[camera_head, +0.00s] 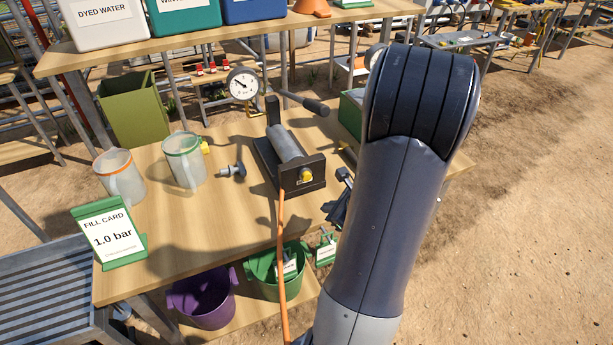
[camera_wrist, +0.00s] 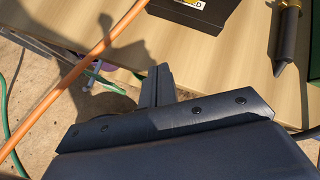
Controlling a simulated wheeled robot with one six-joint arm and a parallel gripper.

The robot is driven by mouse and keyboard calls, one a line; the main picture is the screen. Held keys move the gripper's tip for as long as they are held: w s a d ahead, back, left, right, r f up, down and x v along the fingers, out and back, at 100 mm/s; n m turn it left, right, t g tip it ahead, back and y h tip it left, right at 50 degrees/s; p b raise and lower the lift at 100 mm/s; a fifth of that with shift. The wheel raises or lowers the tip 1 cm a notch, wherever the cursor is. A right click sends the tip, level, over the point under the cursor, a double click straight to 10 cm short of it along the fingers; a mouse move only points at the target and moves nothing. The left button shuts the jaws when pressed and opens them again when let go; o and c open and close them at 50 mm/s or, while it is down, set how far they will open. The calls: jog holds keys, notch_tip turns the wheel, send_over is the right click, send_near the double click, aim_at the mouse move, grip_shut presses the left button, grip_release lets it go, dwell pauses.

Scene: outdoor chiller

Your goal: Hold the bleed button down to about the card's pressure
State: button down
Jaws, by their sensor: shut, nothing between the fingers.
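The fill card (camera_head: 112,236) stands in a green holder at the table's front left and reads 1.0 bar. The pressure gauge (camera_head: 242,84) has a white dial at the back of the table; its needle is too small to read surely. The black pump (camera_head: 289,158) has a grey cylinder, and a yellow fitting (camera_head: 306,175) is on its front block. I cannot tell whether that is the bleed button. My gripper (camera_head: 337,208) is right of the pump near the table's front edge. In the wrist view, its fingers (camera_wrist: 158,78) are shut and empty, apart from the pump block (camera_wrist: 192,12).
An orange hose (camera_head: 281,240) hangs from the pump over the front edge. Two clear jugs (camera_head: 121,178) (camera_head: 185,160) and a grey valve (camera_head: 234,170) stand left. Purple (camera_head: 203,300) and green buckets (camera_head: 262,274) are below. A dark, brass-fitted tool (camera_wrist: 288,35) lies right in the wrist view.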

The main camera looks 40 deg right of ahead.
aim_at(306, 176)
jog(key=w+d+p, duration=0.1)
jog(key=w+d, duration=0.1)
jog(key=w, duration=0.6)
jog(key=shift+w+p, duration=0.3)
jog(key=shift+p, duration=0.05)
jog(key=shift+w, duration=0.1)
dwell(1.8)
jog(key=shift+w+d, duration=0.1)
jog(key=shift+w, duration=0.2)
jog(key=shift+w+d, duration=0.1)
jog(key=shift+w, duration=0.4)
dwell(0.6)
jog(key=shift+s, duration=0.15)
dwell(3.1)
jog(key=shift+s+a+b, duration=0.2)
jog(key=shift+s+b, duration=0.3)
jog(key=shift+s, duration=0.25)
